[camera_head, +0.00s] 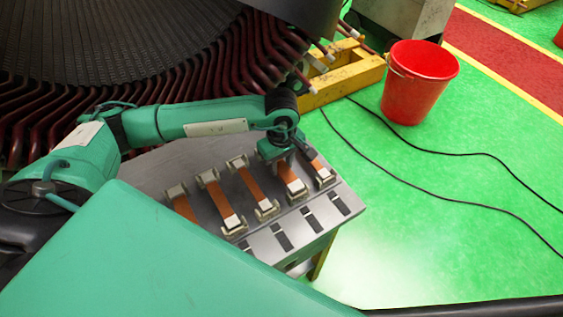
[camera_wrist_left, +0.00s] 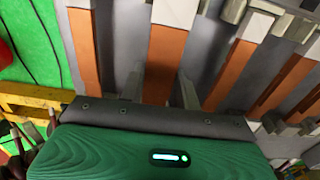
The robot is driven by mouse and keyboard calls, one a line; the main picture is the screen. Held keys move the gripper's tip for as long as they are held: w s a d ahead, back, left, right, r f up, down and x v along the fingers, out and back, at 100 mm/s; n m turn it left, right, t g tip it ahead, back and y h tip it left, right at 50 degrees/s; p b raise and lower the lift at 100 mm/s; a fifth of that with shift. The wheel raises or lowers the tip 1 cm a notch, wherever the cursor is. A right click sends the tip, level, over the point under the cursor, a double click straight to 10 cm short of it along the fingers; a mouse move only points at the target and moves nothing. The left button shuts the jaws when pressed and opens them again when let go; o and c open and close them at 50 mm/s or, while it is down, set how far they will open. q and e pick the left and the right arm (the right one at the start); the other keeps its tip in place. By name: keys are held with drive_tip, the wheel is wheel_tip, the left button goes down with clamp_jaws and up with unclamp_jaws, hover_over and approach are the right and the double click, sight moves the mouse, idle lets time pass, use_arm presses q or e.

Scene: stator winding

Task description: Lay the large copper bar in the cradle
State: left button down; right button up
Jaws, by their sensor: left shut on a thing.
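My left gripper (camera_head: 291,160) points down over the right part of the metal table. It is shut on a copper bar with a white end (camera_head: 290,177). In the left wrist view its two fingers (camera_wrist_left: 160,88) stand on either side of this copper bar (camera_wrist_left: 166,48). The bar's white end lies at or just above a pale cradle block (camera_head: 299,198); I cannot tell whether the bar rests in it. The bar's far end is hidden by the gripper. My right gripper is not in view.
Other copper bars (camera_head: 252,184) lie in cradles to the left, and one (camera_head: 317,164) lies close on the right. The table (camera_head: 262,240) has dark slots along its front. The big stator (camera_head: 200,75) with bent coil ends stands behind. A red bucket (camera_head: 415,85) and cables lie right.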

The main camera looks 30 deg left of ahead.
sight(282, 167)
use_arm(q)
drive_tip(key=c, duration=0.9)
unclamp_jaws()
wheel_tip(282, 167, up, 14)
drive_tip(key=b, duration=0.3)
drive_tip(key=shift+s+f, duration=0.1)
